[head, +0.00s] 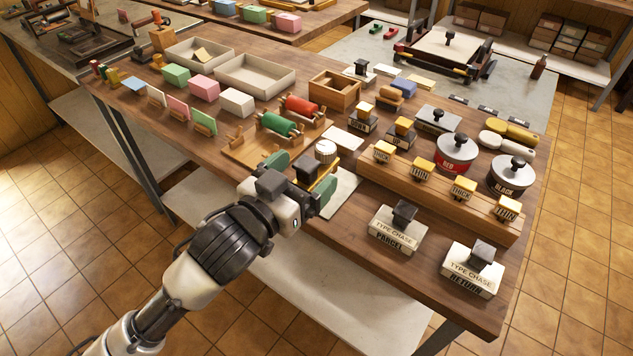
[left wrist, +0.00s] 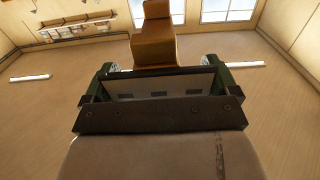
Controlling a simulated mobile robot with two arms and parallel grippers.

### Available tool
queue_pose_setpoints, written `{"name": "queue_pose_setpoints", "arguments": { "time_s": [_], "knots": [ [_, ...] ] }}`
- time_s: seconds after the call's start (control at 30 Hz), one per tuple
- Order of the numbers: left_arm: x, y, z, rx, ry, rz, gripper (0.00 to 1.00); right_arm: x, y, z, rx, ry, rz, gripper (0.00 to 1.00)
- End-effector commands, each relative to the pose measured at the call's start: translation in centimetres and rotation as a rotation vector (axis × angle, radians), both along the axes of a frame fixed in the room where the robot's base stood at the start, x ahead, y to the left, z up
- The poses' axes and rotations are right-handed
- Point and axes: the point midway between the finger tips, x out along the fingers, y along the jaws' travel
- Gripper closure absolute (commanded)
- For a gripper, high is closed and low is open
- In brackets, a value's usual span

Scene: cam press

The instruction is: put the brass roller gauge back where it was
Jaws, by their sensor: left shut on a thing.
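My left gripper (head: 303,178) is over the front edge of the bench, its green-padded fingers shut on a brass-yellow piece, which I take for the brass roller gauge (head: 324,184). The gripper hides most of the gauge in the head view. In the left wrist view the gauge (left wrist: 157,38) is a stepped golden block standing out beyond the dark jaw bar of the left gripper (left wrist: 155,85). A pale sheet lies on the bench below and right of the gripper. Whether the gauge touches the bench, I cannot tell. My right gripper is not in view.
A white ribbed knob (head: 326,150) stands just behind the gripper. Behind are green (head: 278,124) and red (head: 303,106) rollers on a wooden stand. A stamp rack (head: 440,196) and type chase blocks (head: 397,231) stand to the right. Ink tins (head: 457,153) are farther right.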

Motion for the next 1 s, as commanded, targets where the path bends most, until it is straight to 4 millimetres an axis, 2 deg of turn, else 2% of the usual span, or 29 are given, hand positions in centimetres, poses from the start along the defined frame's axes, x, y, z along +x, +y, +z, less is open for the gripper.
{"name": "queue_pose_setpoints", "arguments": {
  "time_s": [0.03, 0.2, 0.4, 0.53, 0.7, 0.8, 1.0],
  "knots": [
    [1.3, -0.3, -0.6, 0.001, -0.002, 0.002, 0.47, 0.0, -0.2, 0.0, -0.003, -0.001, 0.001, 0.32],
    [5.0, -1.1, -2.8, -0.001, -0.004, 0.002, 0.47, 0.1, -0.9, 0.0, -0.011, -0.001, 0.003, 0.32],
    [7.5, -1.7, -4.4, -0.003, -0.004, 0.001, 0.47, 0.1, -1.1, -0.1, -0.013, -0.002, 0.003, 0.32],
    [7.9, -1.8, -5.0, -0.004, -0.003, 0.001, 0.47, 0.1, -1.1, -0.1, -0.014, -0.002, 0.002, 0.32],
    [7.9, -1.8, -7.6, -0.003, 0.000, 0.001, 0.47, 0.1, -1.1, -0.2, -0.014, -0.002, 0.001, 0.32],
    [7.8, -1.8, -8.5, -0.003, -0.003, 0.000, 0.47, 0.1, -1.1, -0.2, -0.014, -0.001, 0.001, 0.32],
    [7.8, -1.8, -8.6, -0.002, -0.005, 0.000, 0.47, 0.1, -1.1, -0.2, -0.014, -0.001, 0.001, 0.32]
  ]
}}
